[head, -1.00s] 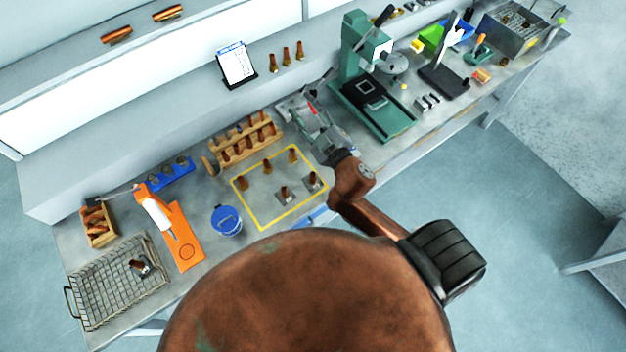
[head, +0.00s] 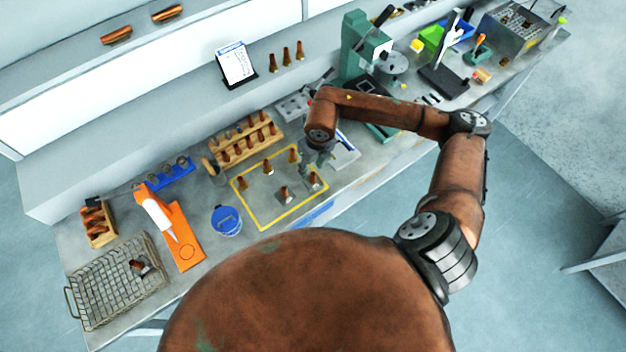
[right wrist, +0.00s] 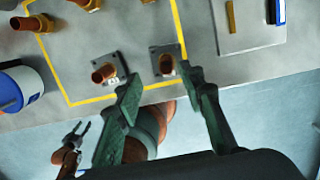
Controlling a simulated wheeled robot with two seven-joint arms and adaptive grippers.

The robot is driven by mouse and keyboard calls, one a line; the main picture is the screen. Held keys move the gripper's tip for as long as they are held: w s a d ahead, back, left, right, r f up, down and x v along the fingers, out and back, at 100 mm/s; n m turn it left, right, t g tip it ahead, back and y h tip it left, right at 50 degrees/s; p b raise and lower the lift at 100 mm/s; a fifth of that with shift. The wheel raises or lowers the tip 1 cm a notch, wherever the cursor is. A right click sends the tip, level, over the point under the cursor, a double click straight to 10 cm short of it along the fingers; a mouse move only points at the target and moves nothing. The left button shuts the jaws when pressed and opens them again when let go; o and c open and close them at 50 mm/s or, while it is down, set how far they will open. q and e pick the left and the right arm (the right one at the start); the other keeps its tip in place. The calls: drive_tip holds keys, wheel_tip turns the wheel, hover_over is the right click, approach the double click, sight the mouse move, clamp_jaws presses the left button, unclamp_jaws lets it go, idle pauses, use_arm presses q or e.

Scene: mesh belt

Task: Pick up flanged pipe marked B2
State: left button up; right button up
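Two flanged pipes with square grey bases stand inside the yellow outline. The right one (head: 314,182) also shows in the right wrist view (right wrist: 166,66); the left one (head: 286,194) shows there too (right wrist: 104,73). A white tag sits on the left one's base; I cannot read any marking. A third flanged pipe (head: 139,267) lies in the wire basket. My right gripper (head: 318,162) is open and empty, its fingers (right wrist: 162,77) pointing toward the right pipe, apparently still above it. My left gripper (right wrist: 79,131) shows small in the right wrist view, fingers apart, empty.
Several copper fittings stand in the yellow outline (head: 295,209) and on the wooden rack (head: 245,147). A blue bucket (head: 227,221), orange stand (head: 184,240) and wire basket (head: 90,309) are to the left. A green press (head: 355,45) stands behind my right arm.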

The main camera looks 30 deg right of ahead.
sight(313, 175)
drive_tip(key=shift+w+d+f, duration=0.1)
drive_tip(key=shift+d+f, duration=0.15)
drive_tip(key=shift+f, duration=0.35)
drive_tip(key=shift+w+d+f, duration=0.1)
drive_tip(key=shift+d+f, duration=0.1)
drive_tip(key=shift+f, duration=0.35)
wheel_tip(313, 175, down, 4)
drive_tip(key=shift+a+f+p, duration=0.15)
drive_tip(key=shift+p, duration=0.85)
drive_tip(key=shift+f, duration=0.6)
drive_tip(key=shift+c, duration=0.6)
clamp_jaws()
drive_tip(key=shift+w+r, duration=0.1)
